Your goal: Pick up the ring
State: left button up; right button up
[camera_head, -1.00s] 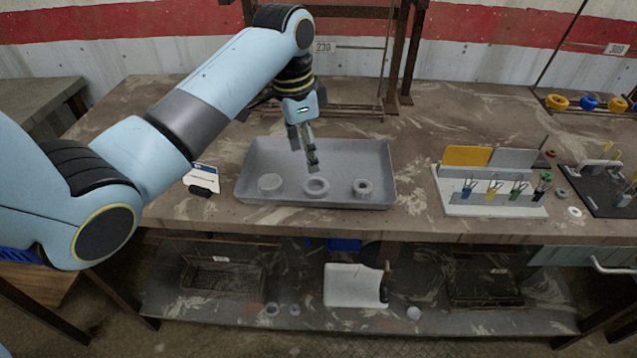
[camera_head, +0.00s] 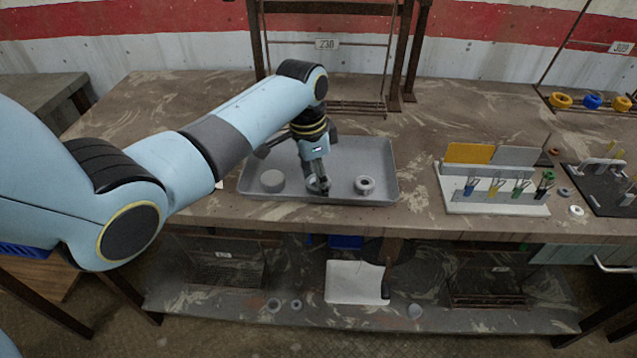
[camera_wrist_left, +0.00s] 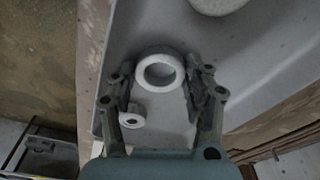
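A grey ring (camera_head: 311,184) lies in the middle of the grey tray (camera_head: 384,147), partly hidden by my left gripper. In the left wrist view the ring (camera_wrist_left: 139,70) sits just ahead of and between the two fingertips. My left gripper (camera_head: 319,189) is low over the tray; in the wrist view its fingers (camera_wrist_left: 160,88) are spread, with a gap on each side of the ring. I cannot tell whether the tips touch the tray floor. My right gripper is not in view.
A solid round disc (camera_head: 271,181) lies left of the ring, and a thicker piece with a small hole (camera_head: 364,185) lies right of it. The tray's walls surround them. A holder with coloured clips (camera_head: 495,205) stands right of the tray, with bare table between.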

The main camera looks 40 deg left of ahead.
pick_arm(q)
jog(key=c, duration=0.6)
jog(key=shift+r, duration=0.1)
